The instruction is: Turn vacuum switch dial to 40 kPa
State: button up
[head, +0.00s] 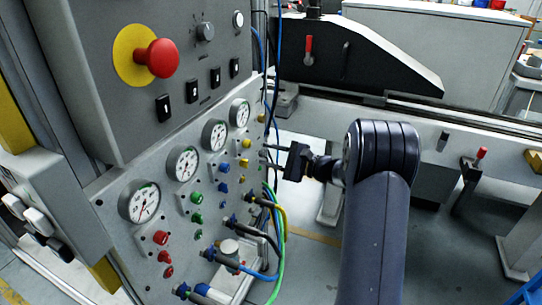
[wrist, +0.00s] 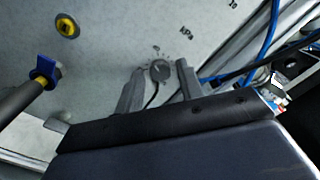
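The vacuum switch dial (wrist: 160,70) is a small round grey knob on the pale panel in the wrist view. Tiny marks stand around it; its pointer and setting are too small to read. My gripper (wrist: 160,75) is open, with one finger on each side of the dial and a visible gap on both sides. I cannot tell how far the fingertips are from the panel. In the head view my gripper (head: 273,154) points left at the panel's right edge, and I cannot make out the dial there.
The grey panel (head: 110,205) carries several gauges (head: 183,163) and coloured fittings. Blue, green and yellow hoses (head: 280,225) hang close to my gripper. A red emergency button (head: 157,58) sits on the upper box. In the wrist view a blue-collared plug (wrist: 45,70) stands out at left.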

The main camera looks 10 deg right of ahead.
grip_shut()
jog(key=shift+r+m+p, duration=0.15)
jog(key=shift+m+p, duration=0.8)
jog(key=shift+m, duration=0.15)
jog(key=shift+f+m+p, duration=0.2)
jog(key=shift+m+p, duration=0.2)
jog(key=shift+m, duration=0.5)
jog(key=shift+o, duration=1.1)
grip_release()
jog(key=shift+d, duration=0.1)
jog(key=v, duration=1)
jog(key=shift+s+d+p, duration=0.2)
jog(key=shift+s+p, duration=0.05)
jog(key=shift+p, duration=0.1)
